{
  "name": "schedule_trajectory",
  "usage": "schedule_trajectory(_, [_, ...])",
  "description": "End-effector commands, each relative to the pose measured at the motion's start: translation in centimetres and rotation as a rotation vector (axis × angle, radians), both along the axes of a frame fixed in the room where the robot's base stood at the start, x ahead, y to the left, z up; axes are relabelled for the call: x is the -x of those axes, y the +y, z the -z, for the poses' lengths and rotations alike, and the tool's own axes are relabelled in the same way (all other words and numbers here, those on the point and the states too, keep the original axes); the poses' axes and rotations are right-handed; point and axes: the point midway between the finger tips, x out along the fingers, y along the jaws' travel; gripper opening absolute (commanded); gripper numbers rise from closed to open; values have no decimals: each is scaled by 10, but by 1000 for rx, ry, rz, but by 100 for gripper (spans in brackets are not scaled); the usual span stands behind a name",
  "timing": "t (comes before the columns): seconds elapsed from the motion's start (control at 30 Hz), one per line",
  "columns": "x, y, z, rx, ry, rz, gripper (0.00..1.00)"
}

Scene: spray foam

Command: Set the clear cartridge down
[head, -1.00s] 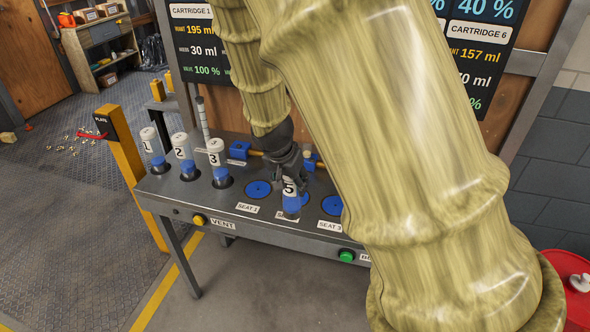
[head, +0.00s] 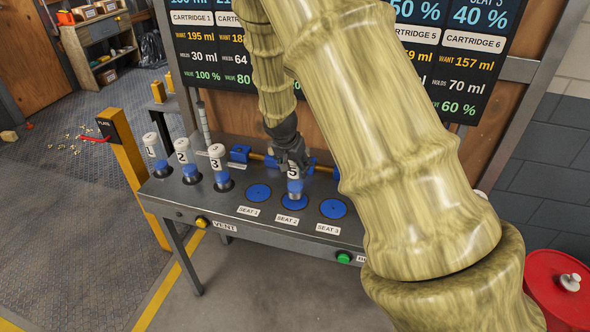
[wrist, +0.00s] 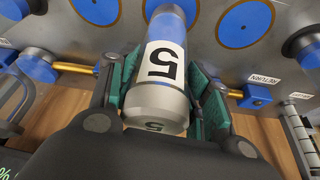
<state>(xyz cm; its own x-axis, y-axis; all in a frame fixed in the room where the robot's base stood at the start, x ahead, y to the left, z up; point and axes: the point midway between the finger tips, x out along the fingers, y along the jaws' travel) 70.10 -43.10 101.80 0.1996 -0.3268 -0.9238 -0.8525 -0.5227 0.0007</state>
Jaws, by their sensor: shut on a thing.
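The clear cartridge (head: 294,188), marked 5 and part filled with blue, is upright at the blue disc of seat 2 (head: 294,203). It also shows in the wrist view (wrist: 165,65), between the jaws. My gripper (head: 292,163) is shut on its upper part. In the head view its base overlaps the seat disc; I cannot tell whether it touches. Seat 1 (head: 258,193) and seat 3 (head: 333,208) show as bare blue discs on either side.
Cartridges 1 (head: 154,147), 2 (head: 186,159) and 3 (head: 219,167) stand in holes at the bench's left. A vent button (head: 202,222) and a green button (head: 344,257) sit on the front edge. Blue blocks (head: 240,153) on a brass pipe run behind the seats.

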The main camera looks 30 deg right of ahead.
Motion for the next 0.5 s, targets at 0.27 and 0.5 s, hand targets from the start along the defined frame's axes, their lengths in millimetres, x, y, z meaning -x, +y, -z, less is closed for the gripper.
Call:
schedule_trajectory(0.27, [0,0,20,1,-1,0,0])
schedule_trajectory(0.5, [0,0,25,0,-2,1,0])
